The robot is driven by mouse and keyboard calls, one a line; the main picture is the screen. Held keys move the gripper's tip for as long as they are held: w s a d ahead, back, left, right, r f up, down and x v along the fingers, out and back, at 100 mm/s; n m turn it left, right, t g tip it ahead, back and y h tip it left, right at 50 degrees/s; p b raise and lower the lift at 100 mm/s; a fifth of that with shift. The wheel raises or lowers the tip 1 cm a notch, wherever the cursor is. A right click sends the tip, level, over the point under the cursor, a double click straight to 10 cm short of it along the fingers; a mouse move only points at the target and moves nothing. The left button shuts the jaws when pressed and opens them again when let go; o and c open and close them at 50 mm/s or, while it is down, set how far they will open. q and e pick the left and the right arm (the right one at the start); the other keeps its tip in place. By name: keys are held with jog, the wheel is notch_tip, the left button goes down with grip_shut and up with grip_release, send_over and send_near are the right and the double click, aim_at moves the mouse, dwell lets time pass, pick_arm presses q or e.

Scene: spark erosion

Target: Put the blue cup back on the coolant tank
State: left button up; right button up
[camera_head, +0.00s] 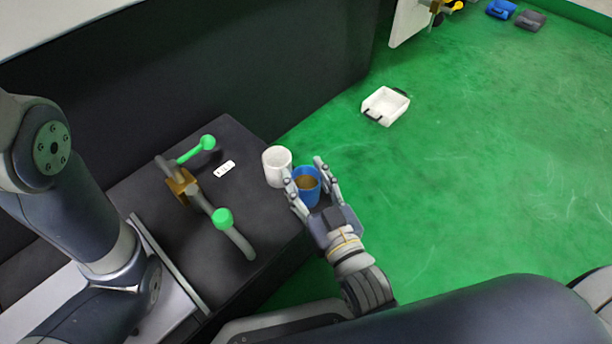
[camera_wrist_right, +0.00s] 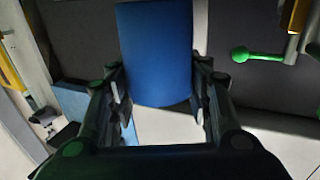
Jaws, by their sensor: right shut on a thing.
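The blue cup (camera_head: 307,199) has brown contents and looks upright. My right gripper (camera_head: 307,176) is shut on it, a finger on each side. In the right wrist view the blue cup (camera_wrist_right: 155,50) fills the space between the fingers of the right gripper (camera_wrist_right: 162,95). The cup is at the right edge of the dark coolant tank (camera_head: 262,205); I cannot tell whether it touches the top. My left arm comes in at the left, but its gripper is out of view.
A white cup (camera_head: 277,166) stands beside the blue cup at the tank's edge. Pipes with green handles (camera_head: 223,218) and a brass valve (camera_head: 183,187) rise from the tank. A small white label (camera_head: 224,169) lies on its top. A white tray (camera_head: 385,106) is on the green floor.

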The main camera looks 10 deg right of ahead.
jog(key=shift+f, duration=0.25)
jog(key=o, duration=1.3)
jog(key=shift+r, duration=0.1)
